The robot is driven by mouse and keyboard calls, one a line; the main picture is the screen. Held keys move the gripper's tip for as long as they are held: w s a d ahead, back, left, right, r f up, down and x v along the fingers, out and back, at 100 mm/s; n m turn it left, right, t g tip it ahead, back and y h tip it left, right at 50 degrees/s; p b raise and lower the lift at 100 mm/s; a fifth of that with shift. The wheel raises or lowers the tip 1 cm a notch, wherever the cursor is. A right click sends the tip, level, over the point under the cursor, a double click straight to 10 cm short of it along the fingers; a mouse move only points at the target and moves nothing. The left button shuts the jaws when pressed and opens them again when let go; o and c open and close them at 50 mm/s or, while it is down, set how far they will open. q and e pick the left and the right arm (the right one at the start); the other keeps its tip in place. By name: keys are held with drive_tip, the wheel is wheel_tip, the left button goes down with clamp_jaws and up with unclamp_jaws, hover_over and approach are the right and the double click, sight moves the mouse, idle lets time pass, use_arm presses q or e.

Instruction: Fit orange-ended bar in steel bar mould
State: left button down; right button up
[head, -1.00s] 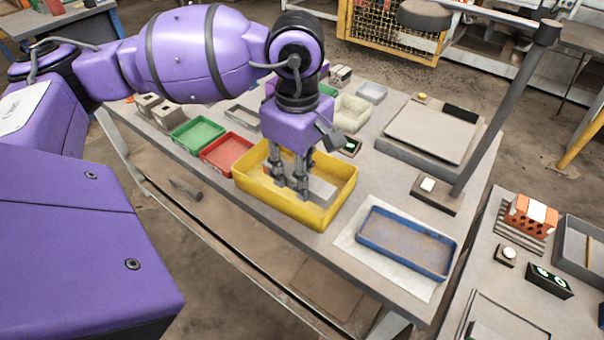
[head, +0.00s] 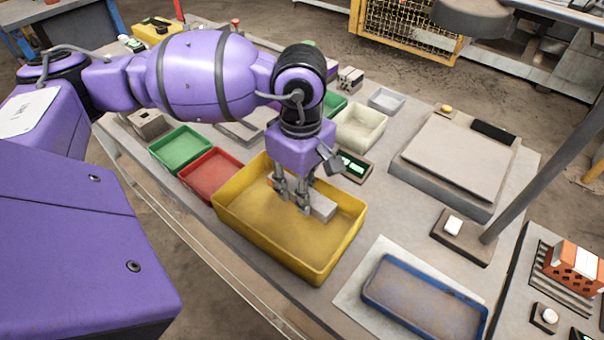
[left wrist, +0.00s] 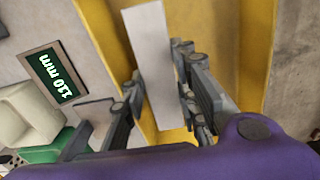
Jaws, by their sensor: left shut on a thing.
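My left gripper (head: 291,196) points down over the yellow tray (head: 235,222) and is shut on a pale grey bar (head: 322,207). In the left wrist view the bar (left wrist: 150,55) lies between the two fingers (left wrist: 158,85). A small orange patch shows beside the fingers in the head view; the fingers hide much of that end. The bar is near the tray's far side; I cannot tell whether it touches the floor. A grey open frame (head: 238,133) stands behind the red tray; I cannot tell whether it is the steel bar mould. My right gripper is out of view.
Green (head: 181,150) and red (head: 211,176) trays stand left of the yellow one. A cream bin (head: 360,128) and a small display (head: 353,167) stand behind it; the display reads 110 mm in the left wrist view (left wrist: 57,75). A blue tray (head: 425,297) is at front right.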

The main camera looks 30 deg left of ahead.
use_arm(q)
drive_tip(key=f, duration=0.1)
drive_tip(key=f+b, duration=0.1)
drive_tip(key=f, duration=0.1)
drive_tip(key=shift+w+a, duration=0.1)
drive_tip(key=shift+w, duration=0.2)
drive_tip(key=shift+s+f, duration=0.1)
drive_tip(key=shift+s, duration=0.05)
drive_tip(key=shift+f, duration=0.1)
drive_tip(key=shift+f+b, duration=0.15)
drive_tip(key=shift+b, duration=0.25)
drive_tip(key=c, duration=1.4)
unclamp_jaws()
drive_tip(key=shift+r, duration=4)
